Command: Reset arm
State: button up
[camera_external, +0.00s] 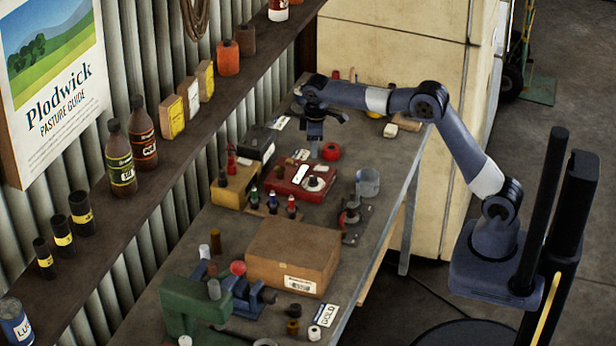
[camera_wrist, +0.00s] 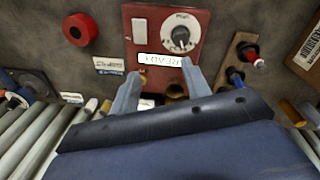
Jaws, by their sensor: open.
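My gripper (camera_external: 315,152) hangs over the back part of the workbench (camera_external: 210,336), pointing down, with my arm reaching in from the right. In the wrist view its two fingers (camera_wrist: 157,80) are apart with nothing held between them. Beyond the fingertips is a red box (camera_wrist: 205,22) with a round dial and a white label. The red box also shows in the external view (camera_external: 287,190), just below and left of my gripper. I cannot tell whether the fingertips touch it.
A red tape roll (camera_external: 330,151) lies close to my gripper. A shelf (camera_external: 148,205) with bottles runs along the corrugated wall at left.

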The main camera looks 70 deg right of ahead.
jog(key=shift+w+d+f+m+t+h, duration=0.3)
jog(key=shift+d+m+h, duration=0.1)
jog(key=shift+d, duration=0.5)
jog(key=shift+w+d+f+m+t+h, duration=0.15)
jog(key=shift+d+f+m+t+h, duration=0.2)
jog(key=shift+d, duration=0.55)
jog(key=shift+w+d+f+m+t+h, duration=0.3)
jog(key=shift+d+m, duration=0.15)
jog(key=shift+d, duration=0.45)
jog(key=shift+o, duration=0.2)
